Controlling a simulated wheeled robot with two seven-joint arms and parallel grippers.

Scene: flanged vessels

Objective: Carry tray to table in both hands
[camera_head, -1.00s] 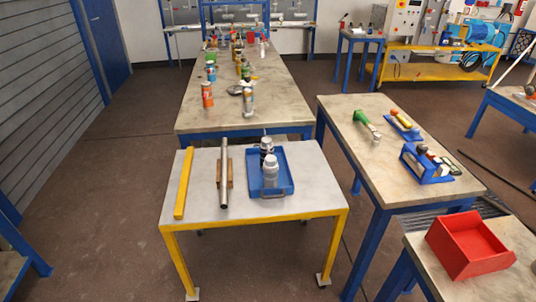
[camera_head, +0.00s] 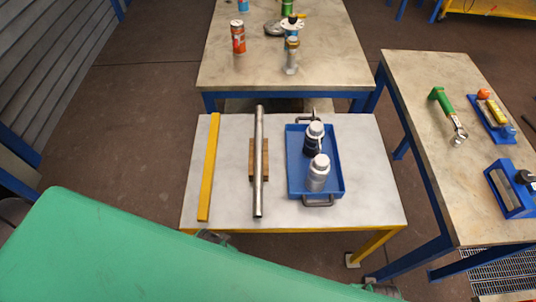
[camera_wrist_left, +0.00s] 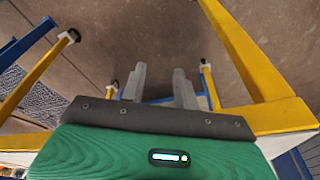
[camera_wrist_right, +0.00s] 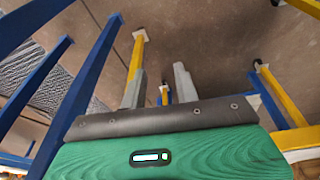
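The blue tray (camera_head: 294,170) lies flat on the white-topped, yellow-framed table (camera_head: 228,190). It has a grey handle at its near end (camera_head: 318,203) and another at its far end. A grey bottle (camera_head: 317,174) and a dark bottle with a pale cap (camera_head: 314,138) stand upright in it. My left gripper (camera_wrist_left: 160,86) is open and empty; the floor and yellow table legs show beyond its parted fingers. My right gripper (camera_wrist_right: 159,88) is also open and empty, with floor and table legs beyond. In the head view neither gripper's fingertips show clearly; both are clear of the tray.
A metal pipe (camera_head: 259,185) on a wooden block and a yellow bar (camera_head: 209,165) lie left of the tray. A longer bench (camera_head: 265,72) with an orange can (camera_head: 238,37) stands behind. A right-hand bench (camera_head: 428,140) holds a green-handled tool (camera_head: 440,100) and blue racks.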

